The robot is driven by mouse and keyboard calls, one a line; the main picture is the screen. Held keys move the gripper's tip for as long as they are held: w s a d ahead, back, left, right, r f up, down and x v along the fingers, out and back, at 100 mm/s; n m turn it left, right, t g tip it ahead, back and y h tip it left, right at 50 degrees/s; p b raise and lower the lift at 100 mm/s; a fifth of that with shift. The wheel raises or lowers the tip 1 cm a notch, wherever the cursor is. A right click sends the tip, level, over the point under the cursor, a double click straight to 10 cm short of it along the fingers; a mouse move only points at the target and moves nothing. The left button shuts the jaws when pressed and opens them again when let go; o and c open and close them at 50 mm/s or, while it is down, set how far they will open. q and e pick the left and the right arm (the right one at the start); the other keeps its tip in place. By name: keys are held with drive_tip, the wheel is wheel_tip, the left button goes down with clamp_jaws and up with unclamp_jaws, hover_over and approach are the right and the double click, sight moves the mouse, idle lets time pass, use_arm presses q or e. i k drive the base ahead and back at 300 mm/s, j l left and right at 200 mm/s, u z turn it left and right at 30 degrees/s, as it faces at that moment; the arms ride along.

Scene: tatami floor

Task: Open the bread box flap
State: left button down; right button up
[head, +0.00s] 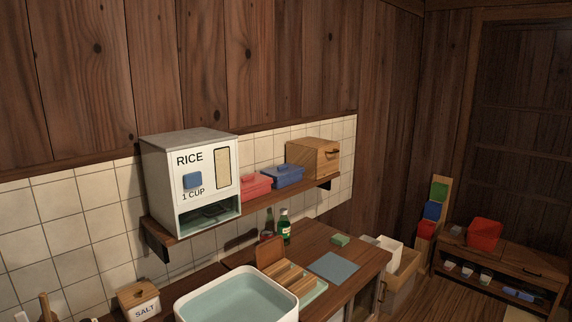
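The bread box (314,157) is a light wooden box at the right end of the wall shelf. Its front flap (327,160) faces right and toward me, with a dark handle (332,153) near the top. The flap looks shut. The inside of the box is hidden. Neither of my grippers is in the head view, so I cannot see where they are relative to the box.
A white rice dispenser (189,187), a red box (254,185) and a blue box (283,176) share the shelf (262,203). Below, the counter holds a white basin (236,294), a salt box (138,300), bottles (284,227) and a blue-grey mat (334,268). Air before the shelf is clear.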

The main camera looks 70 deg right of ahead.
sight(327, 156)
drive_tip(key=z, duration=2.45)
drive_tip(key=i+l+z, duration=0.25)
drive_tip(key=l, duration=0.35)
drive_tip(key=i+l+z, duration=0.25)
drive_tip(key=i+l, duration=0.15)
drive_tip(key=i+l+z, duration=0.25)
drive_tip(key=i+l, duration=0.15)
drive_tip(key=l, duration=0.15)
